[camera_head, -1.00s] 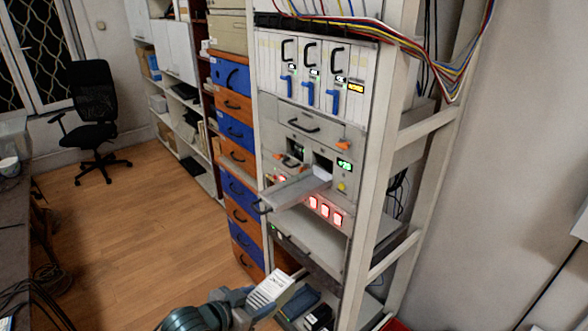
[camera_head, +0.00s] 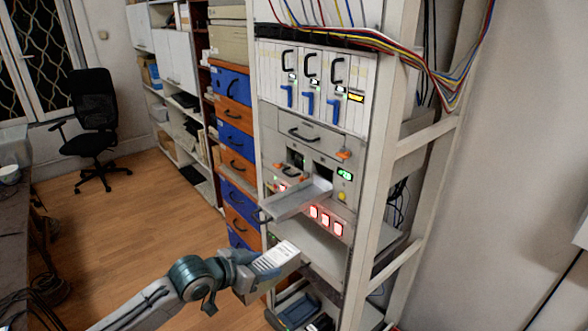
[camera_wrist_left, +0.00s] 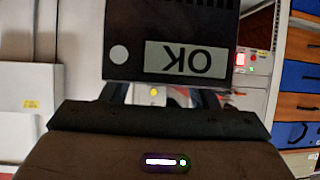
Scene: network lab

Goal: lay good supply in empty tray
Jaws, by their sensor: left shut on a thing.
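My left gripper (camera_head: 252,274) is shut on a supply module (camera_head: 276,257), which shows a light printed face in the head view. In the left wrist view the module (camera_wrist_left: 120,68) is dark, with a pale label reading "OK" upside down. The left fingers (camera_wrist_left: 160,96) reach to its near edge and are partly hidden. A grey tray (camera_head: 293,203) is pulled out from the rack and looks empty. The held module is below and in front of the tray, apart from it. My right gripper is not in view.
The rack's pale upright (camera_head: 371,190) stands right of the tray. Red-lit buttons (camera_head: 325,219) sit just below the tray slot. A lower shelf holds a dark blue bin (camera_head: 297,311) and a black item. Blue and orange drawers (camera_head: 238,160) stand left.

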